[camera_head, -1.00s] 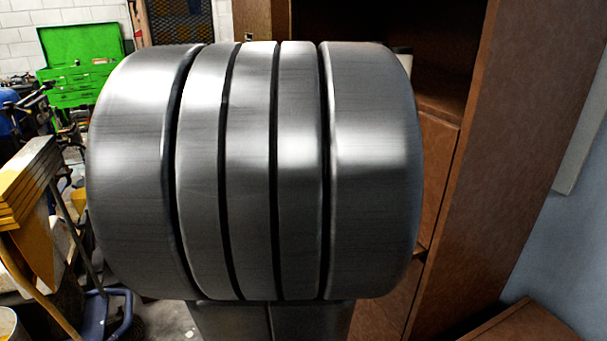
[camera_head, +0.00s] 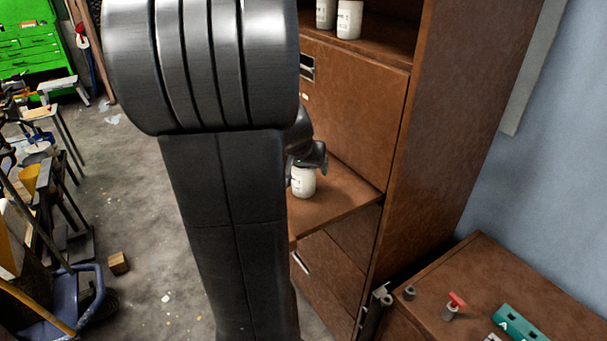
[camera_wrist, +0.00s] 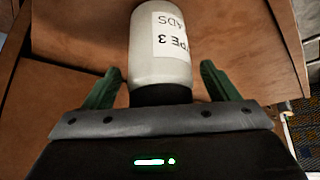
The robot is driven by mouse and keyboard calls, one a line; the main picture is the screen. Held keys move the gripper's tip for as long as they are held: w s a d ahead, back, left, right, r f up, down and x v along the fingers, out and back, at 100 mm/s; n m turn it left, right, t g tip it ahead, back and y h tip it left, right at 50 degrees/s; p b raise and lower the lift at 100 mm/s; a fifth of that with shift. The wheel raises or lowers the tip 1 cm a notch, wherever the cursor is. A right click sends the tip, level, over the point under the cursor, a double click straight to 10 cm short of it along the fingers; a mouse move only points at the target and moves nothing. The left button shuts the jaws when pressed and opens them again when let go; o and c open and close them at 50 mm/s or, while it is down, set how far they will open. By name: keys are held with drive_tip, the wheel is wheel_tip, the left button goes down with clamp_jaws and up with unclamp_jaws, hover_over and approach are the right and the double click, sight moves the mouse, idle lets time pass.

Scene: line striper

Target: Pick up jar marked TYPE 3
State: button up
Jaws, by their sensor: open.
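The white jar (camera_wrist: 160,48) with a dark lid lies between the two green fingers of my gripper (camera_wrist: 158,88) in the wrist view. Its label reads "PE 3" and "ADS", with the rest cut off or turned away. The fingers are open, with a gap on each side of the jar's dark end. In the head view a white jar (camera_head: 303,182) stands on the pulled-out shelf (camera_head: 335,195), with my gripper (camera_head: 308,158) right at its top. My arm hides part of the gripper and the shelf.
Two more white jars (camera_head: 348,19) stand on the cabinet's upper shelf. The brown cabinet (camera_head: 355,95) rises close behind the shelf. A low brown unit (camera_head: 465,280) at the right carries a red-handled item (camera_head: 456,302) and a teal block (camera_head: 518,322). Floor at left is partly clear.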

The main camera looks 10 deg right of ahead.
drive_tip(key=c, duration=1.4)
drive_tip(key=shift+r, duration=0.1)
